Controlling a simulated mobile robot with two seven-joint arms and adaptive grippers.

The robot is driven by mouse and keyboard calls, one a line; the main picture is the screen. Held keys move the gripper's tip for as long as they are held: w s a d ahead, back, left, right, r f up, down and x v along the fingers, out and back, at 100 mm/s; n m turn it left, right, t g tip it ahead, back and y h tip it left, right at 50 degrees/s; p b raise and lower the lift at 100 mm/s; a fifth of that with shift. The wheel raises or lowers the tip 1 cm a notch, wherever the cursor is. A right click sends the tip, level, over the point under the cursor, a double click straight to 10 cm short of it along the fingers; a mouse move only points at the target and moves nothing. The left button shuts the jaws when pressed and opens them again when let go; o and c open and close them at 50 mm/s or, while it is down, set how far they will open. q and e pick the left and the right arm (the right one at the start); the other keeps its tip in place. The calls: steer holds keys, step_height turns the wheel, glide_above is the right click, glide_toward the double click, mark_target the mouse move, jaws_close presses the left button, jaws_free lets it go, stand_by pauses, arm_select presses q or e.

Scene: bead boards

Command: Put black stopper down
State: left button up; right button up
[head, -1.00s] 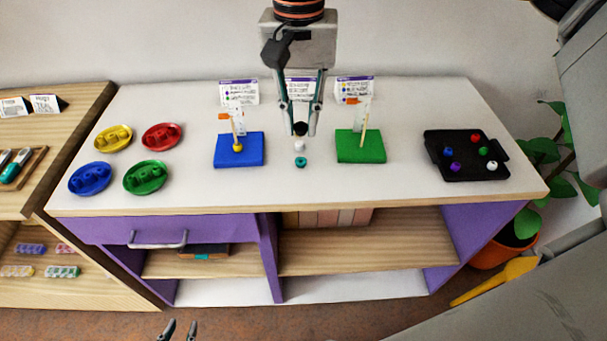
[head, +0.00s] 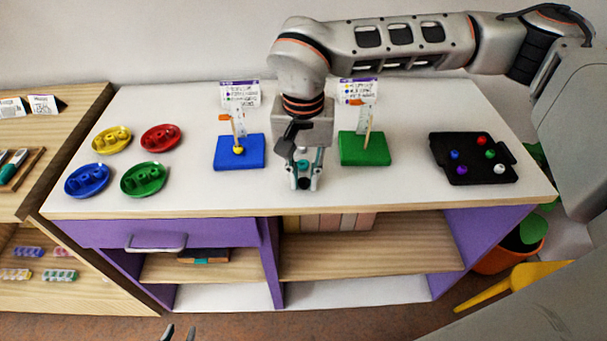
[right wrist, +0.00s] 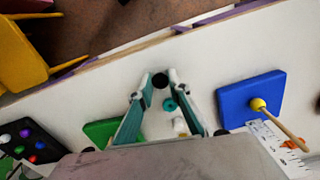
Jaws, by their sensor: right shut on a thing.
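The black stopper (head: 304,183) is pinched between the fingertips of my right gripper (head: 304,181), low over the front middle of the white tabletop. In the right wrist view the stopper (right wrist: 160,80) sits between the two tips; I cannot tell whether it touches the table. A teal bead (right wrist: 170,104) and a white bead (right wrist: 180,125) stand just behind it, under the gripper. In the head view the gripper mostly hides them. My left gripper (head: 180,332) shows only its two separated fingertips at the bottom edge, open and empty.
A blue board (head: 239,153) with a yellow bead and tilted rod stands left. A green board (head: 365,150) with a rod stands right. A black tray (head: 463,171) holds several beads. Coloured dishes (head: 143,179) fill the left side. The table's front edge is close.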

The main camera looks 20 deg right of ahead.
steer(key=shift+r, duration=0.1)
steer(key=shift+f, duration=0.25)
steer(key=o, duration=0.7)
steer(key=shift+r, duration=0.1)
step_height(320, 180, up, 12)
steer(key=p, duration=0.1)
steer(key=shift+r, duration=0.15)
